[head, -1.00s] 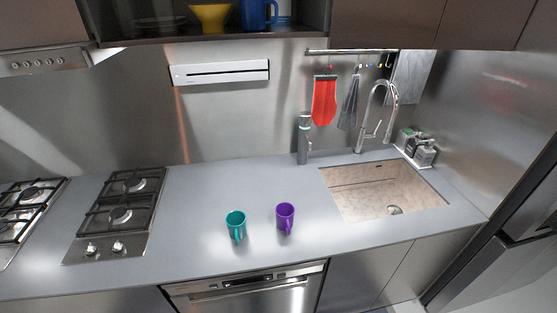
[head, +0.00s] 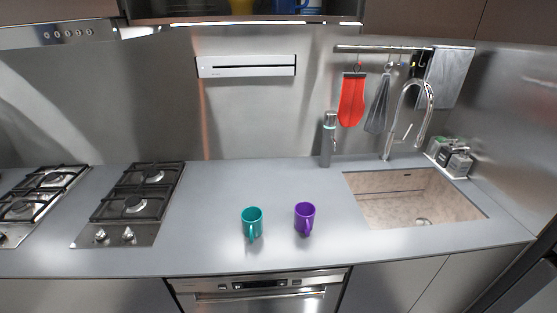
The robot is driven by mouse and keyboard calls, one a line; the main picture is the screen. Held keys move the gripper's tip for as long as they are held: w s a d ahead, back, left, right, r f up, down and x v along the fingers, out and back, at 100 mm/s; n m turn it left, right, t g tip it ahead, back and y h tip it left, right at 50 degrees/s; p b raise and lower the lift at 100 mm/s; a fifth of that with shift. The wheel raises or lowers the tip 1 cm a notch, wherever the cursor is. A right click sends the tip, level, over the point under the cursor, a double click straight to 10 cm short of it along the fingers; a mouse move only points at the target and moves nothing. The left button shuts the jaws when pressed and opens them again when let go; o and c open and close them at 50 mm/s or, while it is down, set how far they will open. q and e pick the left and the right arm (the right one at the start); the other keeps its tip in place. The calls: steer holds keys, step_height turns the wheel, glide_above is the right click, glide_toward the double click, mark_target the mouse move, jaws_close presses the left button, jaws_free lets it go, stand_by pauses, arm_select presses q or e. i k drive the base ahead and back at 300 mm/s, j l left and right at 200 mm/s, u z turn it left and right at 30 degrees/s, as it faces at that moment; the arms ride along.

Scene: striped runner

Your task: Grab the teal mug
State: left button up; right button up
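The teal mug (head: 252,221) stands upright on the grey countertop (head: 215,240), near its front edge and left of the purple mug. Its handle points toward me. The purple mug (head: 305,216) stands upright a short gap to the right, its handle also toward the front. Neither of my grippers is in the head view, and nothing touches the teal mug.
A gas hob (head: 135,200) lies to the left and a sink (head: 415,195) with a tall tap (head: 431,100) to the right. A grey bottle (head: 327,140) stands by the back wall. An oven (head: 260,291) is below the counter. The counter around the mugs is clear.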

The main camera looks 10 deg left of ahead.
mark_target(252, 217)
steer(key=i+j, duration=0.1)
steer(key=j, duration=0.3)
steer(key=i+j, duration=0.1)
steer(key=j, duration=0.25)
steer(key=i+j, duration=0.1)
steer(key=j, duration=0.3)
steer(key=i+j+u, duration=0.1)
steer(key=j, duration=0.3)
steer(key=i+j, duration=0.1)
steer(key=j, duration=0.3)
